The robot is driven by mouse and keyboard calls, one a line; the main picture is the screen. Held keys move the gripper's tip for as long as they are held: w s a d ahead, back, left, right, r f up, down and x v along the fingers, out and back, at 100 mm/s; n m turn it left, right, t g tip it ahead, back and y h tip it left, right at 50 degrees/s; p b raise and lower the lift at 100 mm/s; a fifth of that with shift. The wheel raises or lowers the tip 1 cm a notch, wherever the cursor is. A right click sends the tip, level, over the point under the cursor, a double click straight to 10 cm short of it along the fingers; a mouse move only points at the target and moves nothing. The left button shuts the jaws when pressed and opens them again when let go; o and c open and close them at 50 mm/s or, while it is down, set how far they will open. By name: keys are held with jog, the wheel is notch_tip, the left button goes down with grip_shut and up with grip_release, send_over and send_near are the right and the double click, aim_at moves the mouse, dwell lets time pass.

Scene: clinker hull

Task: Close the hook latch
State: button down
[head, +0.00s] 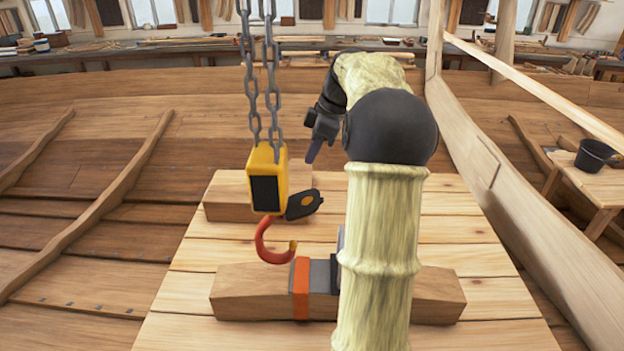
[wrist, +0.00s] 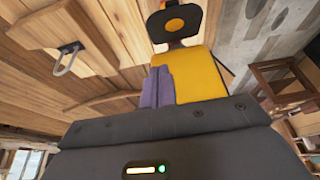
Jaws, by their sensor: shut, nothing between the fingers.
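A yellow hoist block (head: 267,178) hangs on two chains in the middle of the head view, with a red hook (head: 268,243) below it, its mouth to the right. The black latch (head: 303,205), marked with an orange disc, sticks out to the right from the block's lower end, apart from the hook's tip. My gripper (head: 314,152) is shut and empty, up and right of the latch. In the wrist view its purple fingers (wrist: 157,87) appear in front of the yellow block (wrist: 199,72), with the latch (wrist: 174,24) beyond them. Whether they touch the block is unclear.
A timber beam (head: 240,292) with an orange strap (head: 301,288) lies on the plank platform (head: 200,258) below the hook. Another timber block (head: 228,198) stands behind. A metal loop (wrist: 66,58) shows in the wrist view. A black bucket (head: 594,157) stands at right.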

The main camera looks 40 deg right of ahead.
jog(key=p, duration=0.1)
send_over(305, 193)
notch_tip(305, 193, down, 4)
jog(key=shift+f, duration=0.15)
jog(key=shift+s+d+f+p, duration=0.2)
jog(key=shift+f+p, duration=0.1)
jog(key=shift+f, duration=0.4)
jog(key=shift+s+d+f+p, duration=0.15)
jog(key=shift+d+f+p, duration=0.1)
jog(key=shift+f, duration=0.4)
jog(key=shift+s+d+f+p, duration=0.2)
jog(key=shift+f+p, duration=0.1)
jog(key=shift+f, duration=0.4)
jog(key=shift+w+f+b, duration=0.1)
jog(key=shift+f+b, duration=0.05)
jog(key=shift+b, duration=0.15)
